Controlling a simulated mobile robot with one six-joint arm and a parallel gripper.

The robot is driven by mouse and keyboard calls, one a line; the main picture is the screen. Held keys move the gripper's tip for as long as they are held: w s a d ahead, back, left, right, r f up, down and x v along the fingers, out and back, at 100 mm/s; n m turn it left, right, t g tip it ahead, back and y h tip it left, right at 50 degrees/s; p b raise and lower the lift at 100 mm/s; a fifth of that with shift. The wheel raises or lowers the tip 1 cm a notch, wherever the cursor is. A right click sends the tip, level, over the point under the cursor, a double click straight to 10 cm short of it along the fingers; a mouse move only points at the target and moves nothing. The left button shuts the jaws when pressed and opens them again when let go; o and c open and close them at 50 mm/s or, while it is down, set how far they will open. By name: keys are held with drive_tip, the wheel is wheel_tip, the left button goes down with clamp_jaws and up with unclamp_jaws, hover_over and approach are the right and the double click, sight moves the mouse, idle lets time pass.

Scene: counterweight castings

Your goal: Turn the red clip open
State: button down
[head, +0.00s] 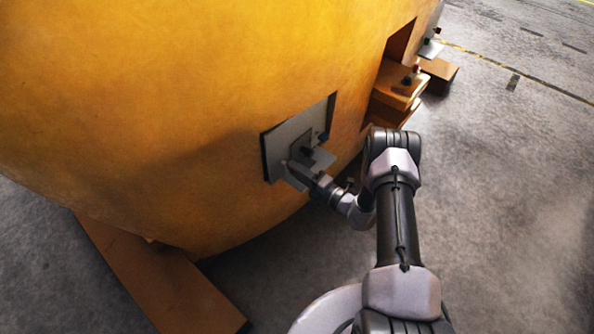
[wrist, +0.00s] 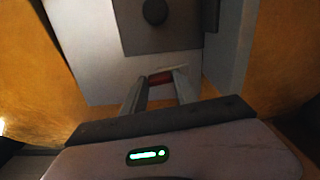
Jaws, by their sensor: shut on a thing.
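The red clip (wrist: 161,78) shows in the wrist view as a small dark red piece between the tips of my gripper (wrist: 160,84). The two fingers are shut on it, and it lies against a pale grey plate (wrist: 105,75). A dark grey block with a round black knob (wrist: 155,11) sits just above it in that view. In the head view my gripper (head: 302,168) reaches the grey panel (head: 283,138) set in the yellow casting. The red clip is hidden there by the gripper and wrist.
The large curved yellow casting (head: 180,90) fills the left and rests on an orange-brown beam (head: 150,275). More orange blocks (head: 400,85) with small knobs stand at the upper right. The concrete floor (head: 510,190) at right is clear.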

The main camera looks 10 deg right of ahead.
drive_tip(key=shift+m, duration=0.6)
drive_tip(key=c, duration=1)
unclamp_jaws()
drive_tip(key=shift+o, duration=0.2)
drive_tip(key=p+v, duration=0.5)
drive_tip(key=v, duration=1.2)
drive_tip(key=shift+s, duration=0.2)
drive_tip(key=shift+d, duration=0.1)
